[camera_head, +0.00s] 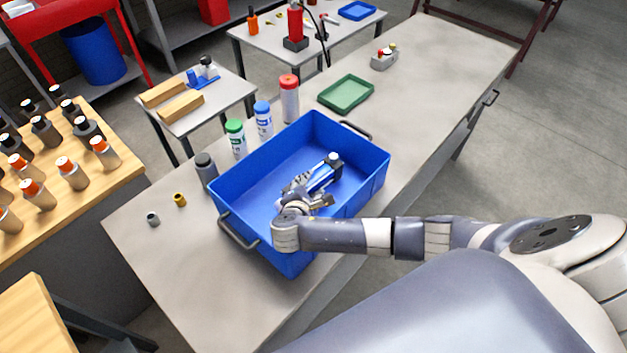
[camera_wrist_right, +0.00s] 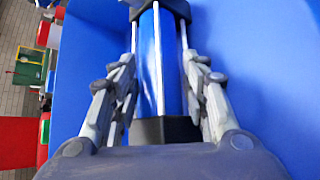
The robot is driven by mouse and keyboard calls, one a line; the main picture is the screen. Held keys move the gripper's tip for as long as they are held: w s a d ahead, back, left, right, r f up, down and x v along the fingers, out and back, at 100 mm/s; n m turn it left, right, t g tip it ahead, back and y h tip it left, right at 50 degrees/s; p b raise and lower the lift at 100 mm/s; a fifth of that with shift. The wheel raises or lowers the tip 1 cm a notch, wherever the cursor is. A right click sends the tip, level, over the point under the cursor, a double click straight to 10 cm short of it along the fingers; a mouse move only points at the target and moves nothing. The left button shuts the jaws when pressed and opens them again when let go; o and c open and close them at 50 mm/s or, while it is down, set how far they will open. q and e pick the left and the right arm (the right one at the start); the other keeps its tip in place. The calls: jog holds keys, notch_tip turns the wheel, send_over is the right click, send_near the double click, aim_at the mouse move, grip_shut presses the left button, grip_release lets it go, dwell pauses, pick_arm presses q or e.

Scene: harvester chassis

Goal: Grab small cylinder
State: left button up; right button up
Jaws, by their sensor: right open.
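The small cylinder (camera_head: 326,172) lies inside the blue crate (camera_head: 230,203). It has a blue body, silver rods along its sides and dark end caps. In the right wrist view the cylinder (camera_wrist_right: 172,75) runs lengthwise down the middle. My right gripper (camera_head: 302,186) reaches down into the crate over the cylinder's near end. Its open fingers (camera_wrist_right: 161,72) stand on both sides of the cylinder, with the near end cap close to the palm. I cannot tell whether the fingers touch it. The gripper hides part of the cylinder in the head view. My left gripper is not in view.
The crate's walls and handles surround my right gripper. Capped bottles (camera_head: 236,138) stand along the crate's far left side. A green tray (camera_head: 346,94) lies behind it on the grey table (camera_head: 165,270). Two small fittings (camera_head: 179,199) lie at left. The table's front left is clear.

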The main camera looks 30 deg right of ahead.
jog(key=shift+x, duration=0.8)
grip_shut()
jog(key=shift+w+d+r, duration=0.1)
jog(key=shift+w+r, duration=0.05)
jog(key=shift+w, duration=0.05)
jog(key=shift+r, duration=0.1)
